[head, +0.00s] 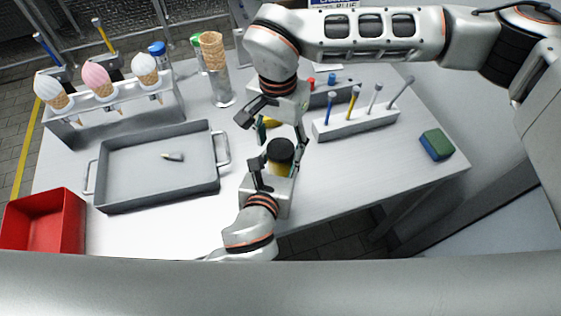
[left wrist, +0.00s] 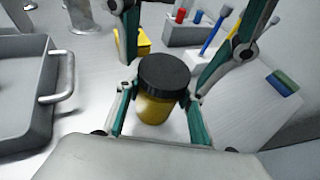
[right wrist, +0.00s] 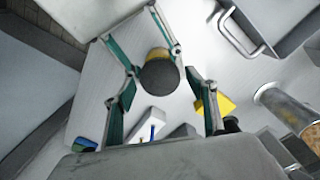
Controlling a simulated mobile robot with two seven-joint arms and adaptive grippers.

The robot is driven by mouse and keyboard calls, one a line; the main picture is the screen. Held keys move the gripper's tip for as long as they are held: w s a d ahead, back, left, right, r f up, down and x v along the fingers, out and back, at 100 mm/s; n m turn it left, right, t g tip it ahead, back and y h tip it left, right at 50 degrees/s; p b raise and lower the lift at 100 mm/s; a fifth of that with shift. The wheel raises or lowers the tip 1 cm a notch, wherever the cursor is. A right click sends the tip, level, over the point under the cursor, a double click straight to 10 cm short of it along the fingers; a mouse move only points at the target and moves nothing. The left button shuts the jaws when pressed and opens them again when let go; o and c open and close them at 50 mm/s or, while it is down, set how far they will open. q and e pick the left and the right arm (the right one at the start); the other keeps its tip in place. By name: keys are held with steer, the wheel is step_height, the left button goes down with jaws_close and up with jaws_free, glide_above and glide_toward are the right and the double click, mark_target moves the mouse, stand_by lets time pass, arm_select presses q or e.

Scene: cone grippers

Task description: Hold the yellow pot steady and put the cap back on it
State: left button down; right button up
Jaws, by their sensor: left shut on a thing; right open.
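The yellow pot (head: 280,168) stands upright, with the dark cap (head: 281,150) sitting level on its mouth. I cannot tell whether the cap is fully tight. In the left wrist view the cap (left wrist: 163,75) covers the top of the pot (left wrist: 153,109). My left gripper (head: 277,167) is shut on the pot's body from the near side. My right gripper (head: 274,132) is open, its fingers spread on both sides of the cap. In the right wrist view the cap (right wrist: 160,75) lies between those fingers, with gaps visible beside it.
A grey tray (head: 110,193) with a small object lies to the left. A yellow block (left wrist: 143,42) is just behind the pot. A tool rack (head: 357,123), a blue-green sponge (head: 436,144), a cone stand (head: 120,120) and a red bin (head: 70,222) stand around. The table at right front is clear.

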steer(key=c, duration=1.2)
steer(key=m, duration=0.9)
steer(key=shift+o, duration=0.2)
steer(key=m, duration=1)
steer(key=shift+f+m, duration=0.1)
steer(key=shift+m, duration=0.2)
steer(key=m, duration=0.4)
